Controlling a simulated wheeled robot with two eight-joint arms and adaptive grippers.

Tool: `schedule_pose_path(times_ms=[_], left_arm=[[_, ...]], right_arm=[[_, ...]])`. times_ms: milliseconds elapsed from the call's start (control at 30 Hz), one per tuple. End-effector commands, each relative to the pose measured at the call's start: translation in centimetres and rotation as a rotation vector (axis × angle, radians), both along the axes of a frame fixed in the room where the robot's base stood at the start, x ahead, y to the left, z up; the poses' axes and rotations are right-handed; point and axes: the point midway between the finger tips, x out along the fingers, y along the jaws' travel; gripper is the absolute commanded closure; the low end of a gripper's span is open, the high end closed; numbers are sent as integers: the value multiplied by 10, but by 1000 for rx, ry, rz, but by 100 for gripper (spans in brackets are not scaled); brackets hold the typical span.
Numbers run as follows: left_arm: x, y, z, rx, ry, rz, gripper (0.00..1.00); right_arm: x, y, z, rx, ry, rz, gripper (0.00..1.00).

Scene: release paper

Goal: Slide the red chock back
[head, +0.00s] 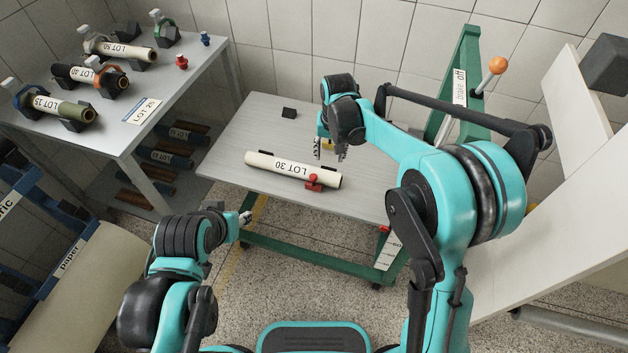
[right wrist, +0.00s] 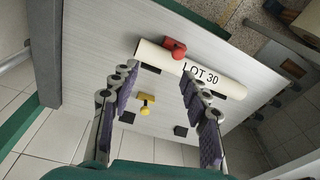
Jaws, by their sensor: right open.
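The red chock (head: 314,184) sits on the grey table (head: 225,150), against the near side of the white roll labelled LOT 30 (head: 270,163), towards the roll's right end. In the right wrist view the chock (right wrist: 174,48) shows at the roll (right wrist: 225,82), beyond the fingertips. My right gripper (head: 330,152) is above the table behind the roll's right end; in its wrist view the fingers (right wrist: 158,72) are spread with nothing between them. My left gripper (head: 245,217) is off the table's near left edge, apart from the chock; its jaws are too small to read.
A black block (head: 289,113) lies behind the roll. A green frame with an orange-knobbed lever (head: 497,66) stands at right. A side table (head: 200,85) with several rolls is at left.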

Motion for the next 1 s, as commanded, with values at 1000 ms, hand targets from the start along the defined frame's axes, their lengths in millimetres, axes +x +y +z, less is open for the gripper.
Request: schedule_pose_path(times_ms=[1000], left_arm=[[0, 0, -36, 0, 0, 0, 60]], right_arm=[[36, 46, -174, -28, 124, -24, 54]])
